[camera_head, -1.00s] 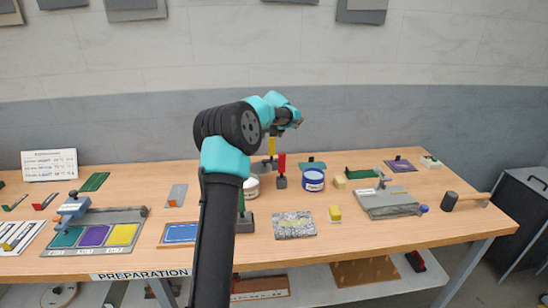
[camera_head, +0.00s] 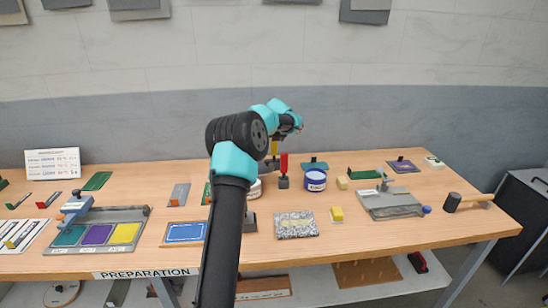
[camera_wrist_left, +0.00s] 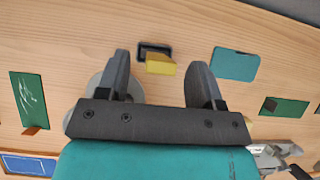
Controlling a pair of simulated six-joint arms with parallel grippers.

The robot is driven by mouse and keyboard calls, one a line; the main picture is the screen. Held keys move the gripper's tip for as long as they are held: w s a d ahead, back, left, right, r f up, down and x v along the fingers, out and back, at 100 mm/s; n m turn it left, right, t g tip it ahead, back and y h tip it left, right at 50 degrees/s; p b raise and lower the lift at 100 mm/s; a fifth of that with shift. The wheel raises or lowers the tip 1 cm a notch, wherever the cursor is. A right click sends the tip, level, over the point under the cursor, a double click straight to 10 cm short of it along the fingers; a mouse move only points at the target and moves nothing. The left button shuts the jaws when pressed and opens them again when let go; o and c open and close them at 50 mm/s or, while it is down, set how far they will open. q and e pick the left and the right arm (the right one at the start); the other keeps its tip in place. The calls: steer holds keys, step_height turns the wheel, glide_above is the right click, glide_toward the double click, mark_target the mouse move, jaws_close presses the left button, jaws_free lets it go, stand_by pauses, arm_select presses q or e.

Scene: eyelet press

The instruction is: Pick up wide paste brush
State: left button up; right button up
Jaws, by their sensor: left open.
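A yellow upright piece (camera_head: 275,147) stands in a dark base at the back of the table, partly behind my arm. In the left wrist view, the yellow piece (camera_wrist_left: 160,67) shows between my fingers with its dark holder. It may be the wide paste brush; I cannot tell for sure. A red upright handle (camera_head: 284,163) on a dark base stands just in front of it. My left gripper (camera_wrist_left: 160,75) is open and empty, with a finger on each side of the yellow piece in view. My right gripper is not in view.
A blue-and-white jar (camera_head: 316,181) stands right of the red handle. A white tin (camera_head: 255,188) is partly hidden by my arm. A teal card (camera_head: 314,165) lies behind the jar.

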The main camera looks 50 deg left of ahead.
mark_target(274, 154)
arm_select(q)
steer(key=x, duration=0.3)
steer(key=shift+w+a+f, duration=0.1)
steer(key=shift+w+f, duration=0.05)
steer(key=shift+c, duration=0.4)
jaws_close()
stand_by(0.3)
